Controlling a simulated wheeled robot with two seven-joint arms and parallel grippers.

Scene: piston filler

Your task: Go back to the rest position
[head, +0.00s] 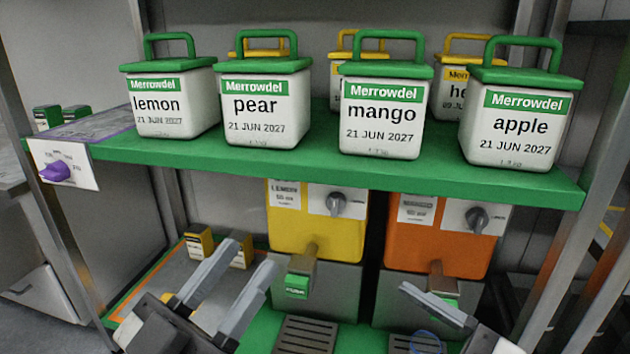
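My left gripper (248,256) is at the lower left, below the green shelf and in front of the lower deck. Its two grey fingers are spread apart, with nothing between them. My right gripper (436,306) is at the bottom right, in front of the orange filler (428,238). One of its fingers shows clearly; the rest is cut off by the bottom edge, so its opening cannot be told. The yellow filler (318,228) stands to the right of my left gripper.
The green shelf (330,175) carries white tubs labelled lemon (165,105), pear (262,108), mango (382,115) and apple (515,120), with yellow-lidded tubs behind. Metal posts flank the shelf.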

